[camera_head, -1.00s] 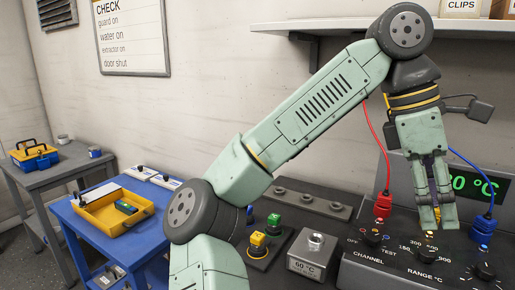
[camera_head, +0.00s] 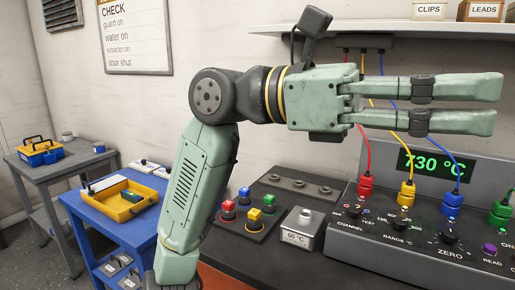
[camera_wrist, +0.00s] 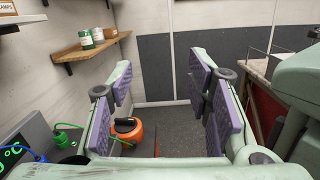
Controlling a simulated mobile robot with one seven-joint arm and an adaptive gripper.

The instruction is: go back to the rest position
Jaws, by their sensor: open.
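My gripper (camera_head: 462,104) is raised in front of the wall, level and pointing to the right, above the grey meter box (camera_head: 385,226). Its two fingers are parallel and apart, with nothing between them. In the wrist view my gripper (camera_wrist: 165,95) also shows open, its purple pads facing each other across an empty gap. The meter's green display (camera_head: 437,163) reads 730 °C. Red (camera_head: 366,185), yellow (camera_head: 407,192) and blue (camera_head: 452,203) plugs stand in its top, with leads running up behind my gripper.
A shelf (camera_head: 372,34) with CLIPS and LEADS boxes is above. Several coloured buttons (camera_head: 254,218) and a 60 °C block (camera_head: 302,230) are on the dark bench. A blue table (camera_head: 97,232) holds a yellow tray (camera_head: 147,209). An orange object (camera_wrist: 127,130) lies low in the wrist view.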

